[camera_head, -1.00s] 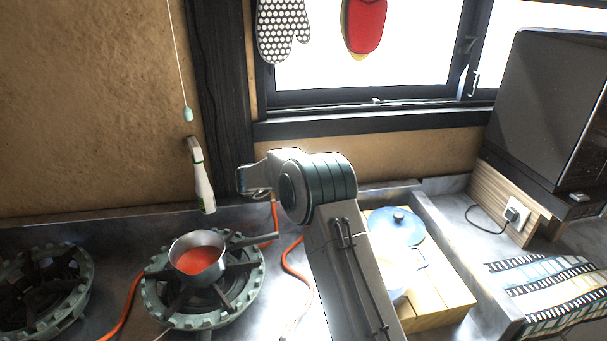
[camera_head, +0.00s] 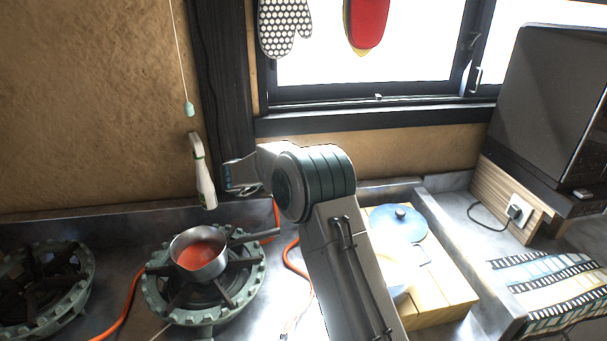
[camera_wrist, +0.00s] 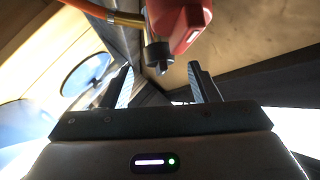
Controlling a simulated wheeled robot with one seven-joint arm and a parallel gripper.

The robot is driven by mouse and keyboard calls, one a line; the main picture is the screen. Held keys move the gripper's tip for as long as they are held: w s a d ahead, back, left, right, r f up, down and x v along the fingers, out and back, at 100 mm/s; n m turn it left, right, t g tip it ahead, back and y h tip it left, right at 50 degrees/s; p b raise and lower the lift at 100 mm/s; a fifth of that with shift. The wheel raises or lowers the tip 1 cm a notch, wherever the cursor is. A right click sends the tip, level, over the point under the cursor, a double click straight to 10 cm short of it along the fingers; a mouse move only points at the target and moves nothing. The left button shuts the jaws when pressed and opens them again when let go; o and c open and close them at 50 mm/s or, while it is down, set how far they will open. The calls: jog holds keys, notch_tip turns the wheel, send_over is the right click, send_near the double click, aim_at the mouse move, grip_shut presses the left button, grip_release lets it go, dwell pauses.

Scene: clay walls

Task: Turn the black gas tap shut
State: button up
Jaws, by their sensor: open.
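In the wrist view the black gas tap (camera_wrist: 158,55) shows as a small dark knob against a red fitting (camera_wrist: 185,22), with an orange hose (camera_wrist: 98,11) leading in from the left. My gripper (camera_wrist: 163,82) is open, one finger on each side of the picture. The tap lies between the fingers in the picture, seemingly just beyond their tips. I see no contact. In the head view my arm's bent joint shows, but the fingers and the tap are hidden or out of frame.
A pan of red liquid (camera_head: 201,252) stands on a green gas burner (camera_head: 170,312). An orange hose (camera_head: 126,305) runs on the counter.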

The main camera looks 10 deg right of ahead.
jog(key=v, duration=0.9)
jog(key=shift+b, duration=0.45)
